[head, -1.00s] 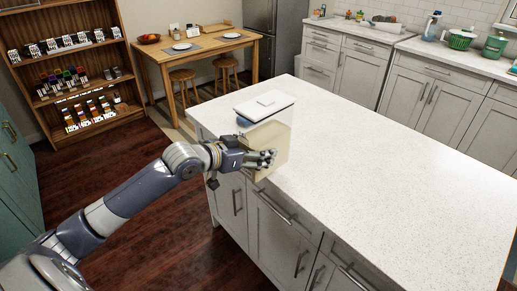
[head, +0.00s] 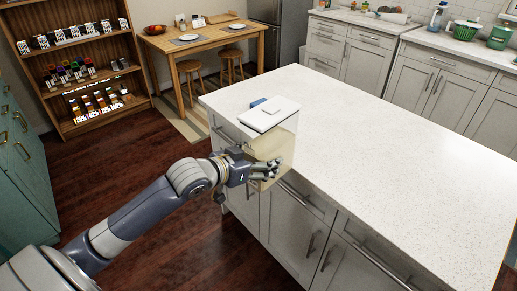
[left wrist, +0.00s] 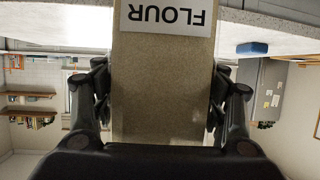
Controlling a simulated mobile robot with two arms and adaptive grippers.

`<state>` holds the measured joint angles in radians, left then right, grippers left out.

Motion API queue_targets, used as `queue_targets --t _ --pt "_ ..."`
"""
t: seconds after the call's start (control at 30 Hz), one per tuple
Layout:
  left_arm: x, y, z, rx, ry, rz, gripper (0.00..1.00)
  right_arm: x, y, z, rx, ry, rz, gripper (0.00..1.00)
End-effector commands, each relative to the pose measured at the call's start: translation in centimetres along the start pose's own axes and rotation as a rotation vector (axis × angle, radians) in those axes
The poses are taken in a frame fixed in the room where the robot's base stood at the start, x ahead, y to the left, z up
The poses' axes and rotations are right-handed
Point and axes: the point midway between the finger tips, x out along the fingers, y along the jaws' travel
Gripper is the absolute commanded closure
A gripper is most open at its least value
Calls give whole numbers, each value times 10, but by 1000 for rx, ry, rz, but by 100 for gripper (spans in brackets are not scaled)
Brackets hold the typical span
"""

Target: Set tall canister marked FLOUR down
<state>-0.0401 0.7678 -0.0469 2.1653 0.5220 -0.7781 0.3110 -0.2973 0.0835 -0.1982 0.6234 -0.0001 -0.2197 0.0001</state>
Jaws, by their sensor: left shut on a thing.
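The tall FLOUR canister (head: 287,140) is clear-sided with pale contents and a white lid (head: 270,114). It is upright at the near long edge of the white island counter (head: 400,150). Its lower part overlaps the cabinet front in the head view; I cannot tell whether its base touches the counter. My left gripper (head: 268,170) is shut around its lower body. In the left wrist view, which is upside down, the canister (left wrist: 162,90) fills the space between both fingers, and its FLOUR label (left wrist: 167,18) shows. My right gripper is not in view.
A small blue block (head: 258,102) lies on the counter behind the canister. The rest of the island top is clear. Cabinet drawers (head: 305,200) face me below the edge. A stocked shelf (head: 75,60) and a wooden table (head: 205,38) stand farther back.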

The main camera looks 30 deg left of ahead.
Motion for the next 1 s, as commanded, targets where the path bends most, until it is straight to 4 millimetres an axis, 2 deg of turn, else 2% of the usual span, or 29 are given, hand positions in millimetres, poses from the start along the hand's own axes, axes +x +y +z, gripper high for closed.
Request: queue_targets --t 0.07,0.4,0.57,0.77,1.0 --pt "-7 9 -1 -8 16 -15 93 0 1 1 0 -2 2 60" --pt "-44 77 42 -65 12 -124 93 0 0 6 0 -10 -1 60" --pt "-58 100 57 -81 11 -169 93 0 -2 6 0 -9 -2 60" --pt "-69 121 71 -94 11 -208 93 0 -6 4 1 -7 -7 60" --pt "-69 122 70 -95 13 -211 93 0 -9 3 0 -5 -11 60"
